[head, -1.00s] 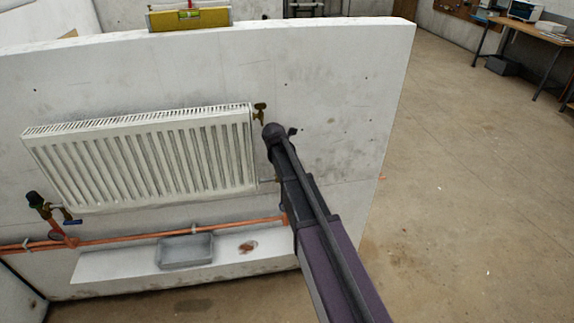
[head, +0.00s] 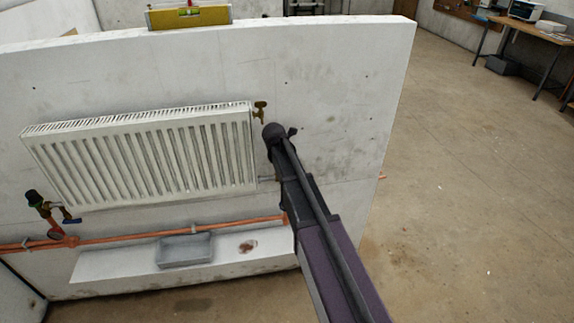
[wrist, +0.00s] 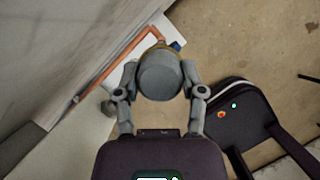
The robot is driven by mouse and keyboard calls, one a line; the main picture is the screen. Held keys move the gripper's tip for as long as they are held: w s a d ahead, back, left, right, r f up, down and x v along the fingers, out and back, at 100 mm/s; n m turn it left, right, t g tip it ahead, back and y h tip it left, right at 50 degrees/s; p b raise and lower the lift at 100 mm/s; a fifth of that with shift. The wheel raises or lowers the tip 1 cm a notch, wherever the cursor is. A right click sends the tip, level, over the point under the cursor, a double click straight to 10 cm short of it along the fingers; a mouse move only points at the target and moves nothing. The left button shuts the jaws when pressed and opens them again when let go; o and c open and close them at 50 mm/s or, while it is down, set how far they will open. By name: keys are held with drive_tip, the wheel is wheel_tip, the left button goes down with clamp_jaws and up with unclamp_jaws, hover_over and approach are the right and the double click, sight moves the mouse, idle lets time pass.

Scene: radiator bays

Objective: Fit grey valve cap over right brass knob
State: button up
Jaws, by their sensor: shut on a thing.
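The grey valve cap (wrist: 160,77) sits between the two fingers of my gripper (wrist: 160,84) in the wrist view, and the gripper is shut on it. Just beyond the cap, a little brass (wrist: 157,45) shows, with a blue lever (wrist: 176,45) and a copper pipe (wrist: 105,70) beside it. The right brass knob itself is hidden by the cap. I cannot tell whether the cap is on the knob or above it. In the head view my arm hides the gripper, the cap and the right valve.
The white radiator (head: 150,155) hangs on the panel (head: 340,80), with a brass fitting (head: 260,112) at its top right. A black-topped valve (head: 34,198) is at its lower left. A grey tray (head: 184,250) stands on the ledge (head: 110,265) below.

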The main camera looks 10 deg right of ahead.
drive_tip(key=o, duration=0.9)
drive_tip(key=shift+o, duration=0.4)
drive_tip(key=shift+r, duration=0.1)
drive_tip(key=shift+r+p, duration=2.3)
drive_tip(key=shift+p, duration=0.15)
